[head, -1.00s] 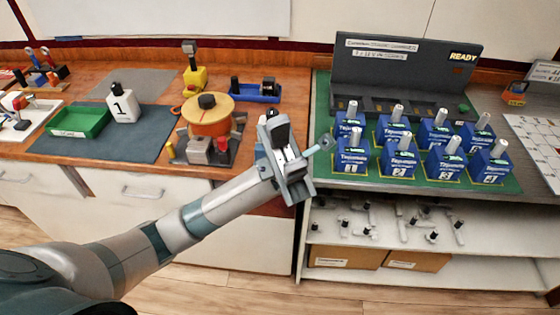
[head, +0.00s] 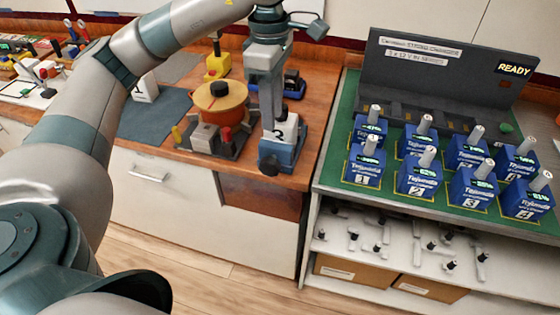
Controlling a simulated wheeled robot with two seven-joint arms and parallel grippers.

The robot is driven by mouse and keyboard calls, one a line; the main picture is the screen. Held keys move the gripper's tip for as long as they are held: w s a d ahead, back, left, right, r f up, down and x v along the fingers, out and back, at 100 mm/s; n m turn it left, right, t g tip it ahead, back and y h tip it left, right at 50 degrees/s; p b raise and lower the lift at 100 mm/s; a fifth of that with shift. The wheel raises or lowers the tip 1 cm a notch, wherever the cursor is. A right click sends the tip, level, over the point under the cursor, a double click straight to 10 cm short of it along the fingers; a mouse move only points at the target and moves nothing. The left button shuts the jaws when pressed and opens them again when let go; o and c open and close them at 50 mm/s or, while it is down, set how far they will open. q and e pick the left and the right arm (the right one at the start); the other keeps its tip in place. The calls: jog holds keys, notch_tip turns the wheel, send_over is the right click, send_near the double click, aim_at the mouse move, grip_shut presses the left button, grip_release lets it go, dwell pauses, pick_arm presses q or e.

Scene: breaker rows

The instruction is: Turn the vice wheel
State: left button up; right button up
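A blue vice (head: 283,154) stands at the front right of the wooden bench, near its edge. A dark round knob (head: 268,167), which looks like the vice wheel, is on its front side. A white block marked 2 (head: 289,131) sits upright in or on the vice, its lower part hidden. My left gripper (head: 270,124) points down beside the block, above the vice and wheel. Its fingers overlap the block's left side in the picture; I cannot tell whether they touch it or how far apart they are. My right gripper is not in view.
An orange drum with a black knob (head: 220,96) stands just left of the vice. A white block (head: 146,90) sits on the grey mat (head: 155,122). Several blue labelled units (head: 365,166) stand on the green mat at right, before a dark READY panel (head: 450,60).

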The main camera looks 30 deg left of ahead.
aim_at(272, 161)
pick_arm(q)
jog(key=shift+w+a+r, duration=0.25)
jog(key=shift+w+a, duration=0.05)
jog(key=shift+a, duration=0.2)
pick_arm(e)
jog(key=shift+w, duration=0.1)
